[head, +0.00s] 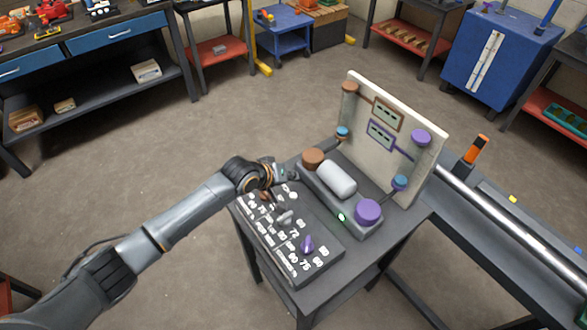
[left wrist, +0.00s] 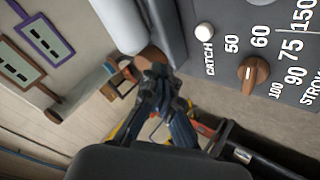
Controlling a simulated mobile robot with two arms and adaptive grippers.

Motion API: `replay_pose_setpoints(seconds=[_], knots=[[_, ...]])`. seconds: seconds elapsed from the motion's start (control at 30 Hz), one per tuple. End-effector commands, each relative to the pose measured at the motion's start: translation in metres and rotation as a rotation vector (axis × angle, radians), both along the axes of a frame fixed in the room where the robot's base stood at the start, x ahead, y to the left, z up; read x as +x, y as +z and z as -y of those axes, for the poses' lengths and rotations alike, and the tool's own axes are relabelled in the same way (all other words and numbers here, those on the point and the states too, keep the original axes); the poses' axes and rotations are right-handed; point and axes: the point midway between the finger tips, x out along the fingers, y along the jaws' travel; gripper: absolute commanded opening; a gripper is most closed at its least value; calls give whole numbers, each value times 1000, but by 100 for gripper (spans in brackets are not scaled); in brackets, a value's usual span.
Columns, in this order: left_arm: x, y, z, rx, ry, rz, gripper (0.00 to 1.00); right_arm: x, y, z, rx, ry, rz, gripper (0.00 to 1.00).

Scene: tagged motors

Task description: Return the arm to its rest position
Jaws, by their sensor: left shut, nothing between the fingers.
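My left arm reaches in from the left in the head view. Its gripper (head: 288,172) is over the far left edge of the dark control panel (head: 262,238), close to the brown cap (head: 313,157). In the left wrist view the left gripper's fingers (left wrist: 158,72) are together and hold nothing. That view also shows the panel, with a brown pointer knob (left wrist: 254,74), a white button (left wrist: 205,31) and printed numbers. A purple knob (head: 307,244) and a grey knob (head: 284,217) are on the panel. My right gripper is not in view.
Behind the panel are a grey cylinder (head: 337,180), a purple cap (head: 368,211) and an upright cream board (head: 392,95) with coloured knobs. A rail bench (head: 490,212) with an orange-topped post (head: 474,155) stands at right. Floor at left (head: 150,150) is clear.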

Motion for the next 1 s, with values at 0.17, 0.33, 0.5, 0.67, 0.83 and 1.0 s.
replay_pose_setpoints(seconds=[0.17, 0.33, 0.5, 0.67, 0.83, 1.0], knots=[[0, 0, 0, 0, 0, 0, 0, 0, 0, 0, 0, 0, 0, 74], [-25, -6, 10, 9, -39, -8, 0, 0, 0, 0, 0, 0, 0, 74], [-91, -13, 19, 51, -126, -11, 0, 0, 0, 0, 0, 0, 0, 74], [-150, -11, -5, 133, -164, -6, 0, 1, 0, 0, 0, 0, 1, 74], [-209, -9, -59, 264, -158, -35, 0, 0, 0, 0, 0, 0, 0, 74], [-254, -6, -108, 378, -142, -83, 0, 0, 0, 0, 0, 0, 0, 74]])
